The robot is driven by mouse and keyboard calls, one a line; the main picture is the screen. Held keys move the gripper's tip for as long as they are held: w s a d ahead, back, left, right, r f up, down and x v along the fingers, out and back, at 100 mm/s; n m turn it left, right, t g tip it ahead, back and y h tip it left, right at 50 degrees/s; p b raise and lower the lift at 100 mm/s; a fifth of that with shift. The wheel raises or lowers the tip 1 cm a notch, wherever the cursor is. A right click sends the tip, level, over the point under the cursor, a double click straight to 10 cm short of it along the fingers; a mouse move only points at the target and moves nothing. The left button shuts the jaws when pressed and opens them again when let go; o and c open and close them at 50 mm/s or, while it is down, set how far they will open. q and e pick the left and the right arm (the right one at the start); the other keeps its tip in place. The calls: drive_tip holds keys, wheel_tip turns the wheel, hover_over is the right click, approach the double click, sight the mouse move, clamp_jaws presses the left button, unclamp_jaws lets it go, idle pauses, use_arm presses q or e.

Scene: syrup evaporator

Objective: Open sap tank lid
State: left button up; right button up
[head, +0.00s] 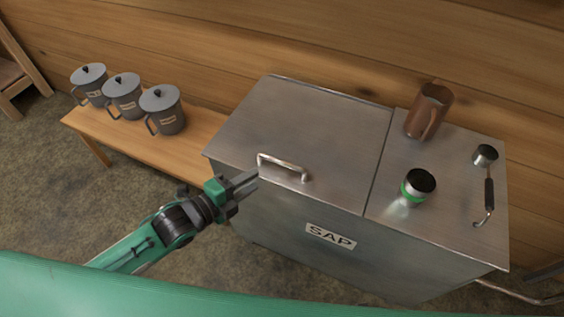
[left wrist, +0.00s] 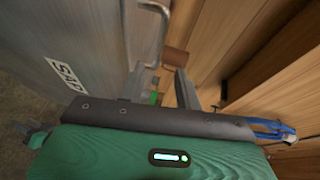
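The sap tank (head: 270,220) is a grey metal box with a "SAP" label (head: 331,236) on its front. Its left-hand lid (head: 310,130) lies flat and closed, with a bar handle (head: 283,166) near the front edge. My left gripper (head: 250,184) is just left of the handle's left end, near the lid's front edge. In the left wrist view the fingers (left wrist: 161,88) are apart with nothing held, and the handle (left wrist: 155,8) shows beyond them. A small green and grey part (left wrist: 36,136) at that view's left edge looks like my right gripper; its fingers are unclear.
On the tank's right section stand a brown jug (head: 428,112), a green-banded cup (head: 417,187) and a ladle (head: 488,190). A wooden bench (head: 190,140) left of the tank holds three lidded grey pots (head: 124,98). A plank wall is behind. The lid top is clear.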

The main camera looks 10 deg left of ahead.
sight(280, 164)
use_arm(q)
drive_tip(key=x, duration=1.1)
drive_tip(key=shift+w+d, duration=0.1)
drive_tip(key=shift+w, duration=0.05)
clamp_jaws()
